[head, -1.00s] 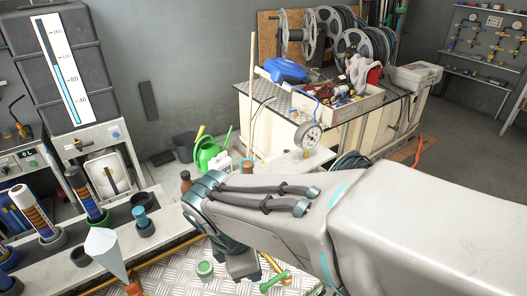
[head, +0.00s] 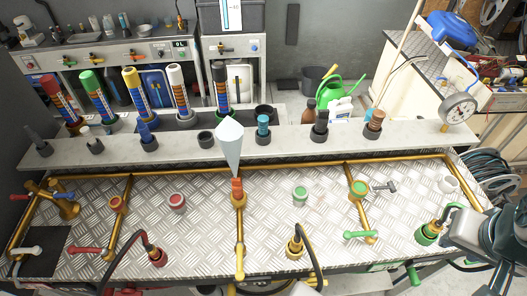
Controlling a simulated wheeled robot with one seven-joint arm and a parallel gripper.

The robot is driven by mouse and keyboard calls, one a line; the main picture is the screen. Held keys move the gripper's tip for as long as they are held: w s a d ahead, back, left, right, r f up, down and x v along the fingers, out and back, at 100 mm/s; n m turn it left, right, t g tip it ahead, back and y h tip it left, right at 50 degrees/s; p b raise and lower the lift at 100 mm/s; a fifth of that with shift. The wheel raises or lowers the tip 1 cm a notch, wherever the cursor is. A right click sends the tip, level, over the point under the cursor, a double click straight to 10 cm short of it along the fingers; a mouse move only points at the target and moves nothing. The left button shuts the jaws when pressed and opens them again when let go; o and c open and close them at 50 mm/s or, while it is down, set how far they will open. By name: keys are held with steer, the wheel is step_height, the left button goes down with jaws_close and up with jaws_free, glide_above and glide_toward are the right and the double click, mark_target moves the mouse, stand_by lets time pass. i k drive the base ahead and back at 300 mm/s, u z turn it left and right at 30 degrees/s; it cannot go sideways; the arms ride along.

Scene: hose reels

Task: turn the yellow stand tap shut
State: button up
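The middle stand's brass pipe (head: 239,222) runs toward me over the tread-plate bench. A yellowish piece (head: 240,262) near its front end lies in line with the pipe; I take it for the yellow tap's handle, but it blends with the brass. An orange-red nozzle (head: 237,187) stands at the far end of this pipe, with a pale upright cone (head: 230,148) widening above it. My grey wrist and gripper (head: 485,240) are at the right edge, far from the middle stand. The fingertips cannot be made out.
A red lever (head: 88,250) and a green lever (head: 359,234) lie across neighbouring pipes. Coloured tubes stand behind. A gauge (head: 459,109) stands at right.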

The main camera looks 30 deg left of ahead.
mark_target(239, 277)
steer(key=u, duration=2)
